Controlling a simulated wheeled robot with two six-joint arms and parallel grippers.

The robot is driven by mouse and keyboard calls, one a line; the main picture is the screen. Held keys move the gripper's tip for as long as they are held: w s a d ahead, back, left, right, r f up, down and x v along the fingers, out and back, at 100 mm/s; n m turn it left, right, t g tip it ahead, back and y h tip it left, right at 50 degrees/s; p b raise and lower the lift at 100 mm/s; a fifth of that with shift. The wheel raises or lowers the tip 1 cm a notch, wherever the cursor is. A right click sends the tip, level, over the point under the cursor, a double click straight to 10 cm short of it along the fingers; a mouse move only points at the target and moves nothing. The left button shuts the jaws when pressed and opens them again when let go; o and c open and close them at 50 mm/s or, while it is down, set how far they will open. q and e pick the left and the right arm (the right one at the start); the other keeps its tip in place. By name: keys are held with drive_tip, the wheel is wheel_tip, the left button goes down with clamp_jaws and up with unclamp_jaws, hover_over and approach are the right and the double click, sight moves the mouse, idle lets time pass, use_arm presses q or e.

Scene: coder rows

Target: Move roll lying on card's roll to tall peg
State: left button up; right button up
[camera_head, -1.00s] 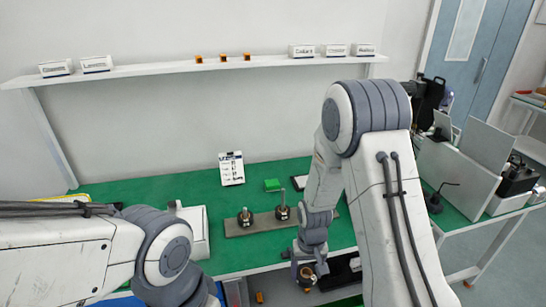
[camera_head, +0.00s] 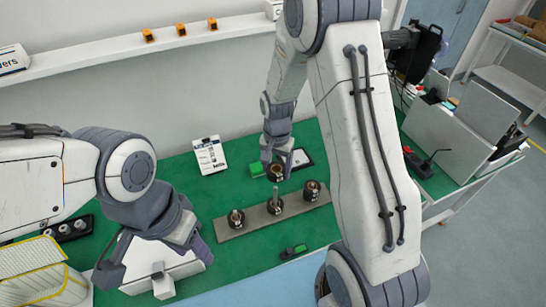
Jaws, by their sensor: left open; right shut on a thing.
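My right gripper (camera_head: 277,162) is shut on a dark roll with a brownish top (camera_head: 276,173). It holds the roll behind the middle of a grey peg board (camera_head: 252,220). The board carries a left peg (camera_head: 236,218), a middle peg (camera_head: 275,205) and a right peg (camera_head: 312,189), each with dark, ring-like parts around it.
A green block (camera_head: 256,169) and a dark-edged flat panel (camera_head: 300,159) lie behind the board. A dark green-topped item (camera_head: 293,251) lies in front. A yellow-edged basket (camera_head: 40,270) and a black holder (camera_head: 70,228) are at left.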

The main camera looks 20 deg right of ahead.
sight(275, 195)
drive_tip(key=shift+w+a+f+b, duration=0.1)
drive_tip(key=shift+a+f+b, duration=0.05)
drive_tip(key=shift+f+b, duration=0.65)
wheel_tip(275, 195, down, 3)
drive_tip(key=shift+r+b, duration=0.1)
drive_tip(key=shift+b, duration=0.9)
drive_tip(key=shift+f, duration=0.2)
drive_tip(key=shift+f+b, duration=3.2)
drive_tip(key=shift+f, duration=1.25)
idle(1.4)
